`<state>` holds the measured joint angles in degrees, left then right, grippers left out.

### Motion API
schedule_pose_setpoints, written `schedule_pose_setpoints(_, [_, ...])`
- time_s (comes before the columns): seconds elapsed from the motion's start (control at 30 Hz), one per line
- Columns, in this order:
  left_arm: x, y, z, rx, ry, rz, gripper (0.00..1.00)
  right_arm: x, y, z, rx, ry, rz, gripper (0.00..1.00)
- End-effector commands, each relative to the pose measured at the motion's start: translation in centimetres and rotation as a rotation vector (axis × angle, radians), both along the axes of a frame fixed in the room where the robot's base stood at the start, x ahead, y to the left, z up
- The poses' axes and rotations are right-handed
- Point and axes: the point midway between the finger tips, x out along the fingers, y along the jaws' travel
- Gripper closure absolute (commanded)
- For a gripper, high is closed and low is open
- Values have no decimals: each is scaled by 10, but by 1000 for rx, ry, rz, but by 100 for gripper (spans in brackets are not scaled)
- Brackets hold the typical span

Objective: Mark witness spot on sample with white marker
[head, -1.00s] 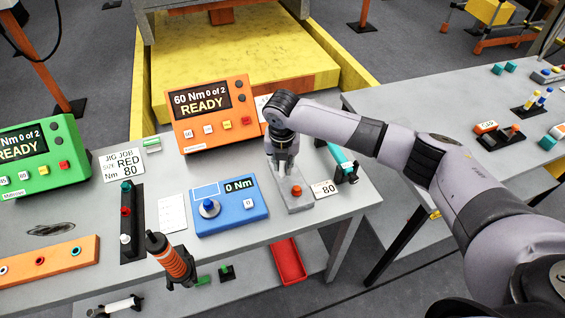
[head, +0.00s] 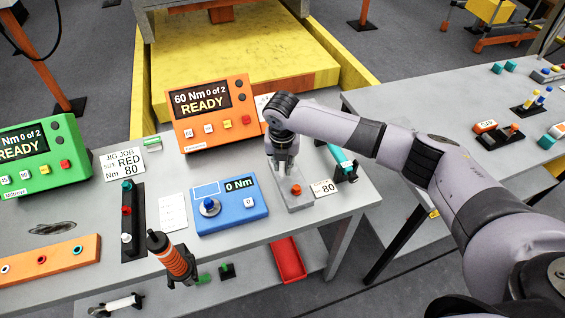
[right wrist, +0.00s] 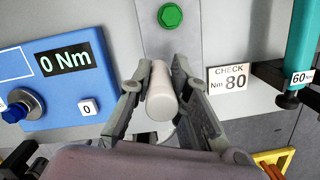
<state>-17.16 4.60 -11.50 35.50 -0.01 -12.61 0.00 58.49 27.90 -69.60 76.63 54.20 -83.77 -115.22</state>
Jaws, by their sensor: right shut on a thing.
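My right gripper (head: 284,165) is over the back part of a grey block (head: 297,204) with an orange bolt (head: 296,189) at its near end. In the right wrist view, the gripper (right wrist: 158,88) is shut on a white cylinder, which looks like the white marker (right wrist: 161,100). A green bolt (right wrist: 170,15) on the grey block shows ahead of it. I cannot tell whether the marker touches anything. The gripper hides part of the block in the head view. My left gripper is not in view.
A blue 0 Nm box (head: 229,206) stands left of the block, and a "Nm 80" card (head: 324,188) and teal tool (head: 342,158) stand right. An orange READY box (head: 212,112) is behind. An orange-handled tool (head: 172,258) is at the front edge.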

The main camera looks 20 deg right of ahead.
Motion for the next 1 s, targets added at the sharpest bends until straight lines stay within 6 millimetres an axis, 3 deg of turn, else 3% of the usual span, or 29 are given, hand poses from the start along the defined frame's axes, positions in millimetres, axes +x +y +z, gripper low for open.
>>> schedule_pose_setpoints(1.0, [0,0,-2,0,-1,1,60,0,0,-10,0,0,0,100])
